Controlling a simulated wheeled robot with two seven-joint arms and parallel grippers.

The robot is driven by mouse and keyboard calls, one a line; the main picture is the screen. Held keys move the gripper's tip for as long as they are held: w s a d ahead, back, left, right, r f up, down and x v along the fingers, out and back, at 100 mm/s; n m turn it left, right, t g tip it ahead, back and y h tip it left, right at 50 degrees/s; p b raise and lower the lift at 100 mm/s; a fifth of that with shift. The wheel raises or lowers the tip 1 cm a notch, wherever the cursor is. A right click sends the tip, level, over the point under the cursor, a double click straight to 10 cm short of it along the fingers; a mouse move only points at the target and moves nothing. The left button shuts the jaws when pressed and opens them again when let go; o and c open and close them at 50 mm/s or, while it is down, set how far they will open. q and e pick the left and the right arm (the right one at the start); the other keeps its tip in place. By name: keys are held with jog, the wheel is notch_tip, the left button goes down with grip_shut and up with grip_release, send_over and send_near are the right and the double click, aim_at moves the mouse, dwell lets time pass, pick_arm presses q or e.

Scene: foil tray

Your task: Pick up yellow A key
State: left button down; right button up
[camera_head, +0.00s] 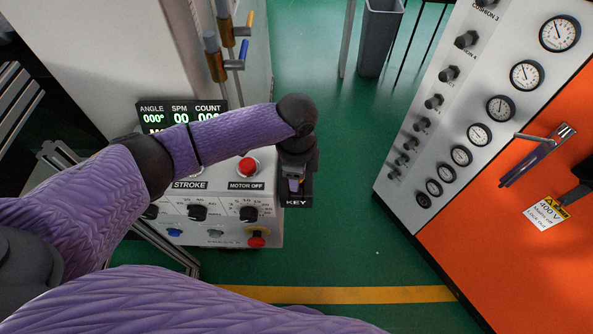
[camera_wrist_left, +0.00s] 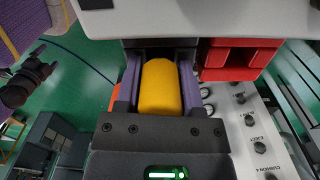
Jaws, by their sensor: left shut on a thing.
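The yellow A key (camera_wrist_left: 160,88) shows in the left wrist view as a rounded yellow block between my two purple fingers. My left gripper (camera_wrist_left: 159,70) is shut on it. In the head view my left gripper (camera_head: 293,186) points down at the black holder marked KEY (camera_head: 298,202), at the right edge of the press control panel. The key is hidden there by the gripper and wrist. I cannot tell whether the key is still seated in the holder.
The control panel (camera_head: 225,235) has a red motor-off button (camera_head: 248,166) and knobs left of my gripper. Levers (camera_head: 238,55) rise behind it. An orange cabinet (camera_head: 530,250) with gauges stands at right. Green floor (camera_head: 335,180) between them is clear. A grey bin (camera_head: 379,38) stands behind.

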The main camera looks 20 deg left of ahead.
pick_arm(q)
notch_tip(320, 180, up, 11)
jog(key=p, duration=0.3)
jog(key=shift+f, duration=0.15)
notch_tip(320, 180, up, 2)
jog(key=p, duration=0.3)
jog(key=shift+r, duration=0.2)
notch_tip(320, 180, up, 2)
jog(key=p, duration=0.3)
jog(key=shift+r, duration=0.2)
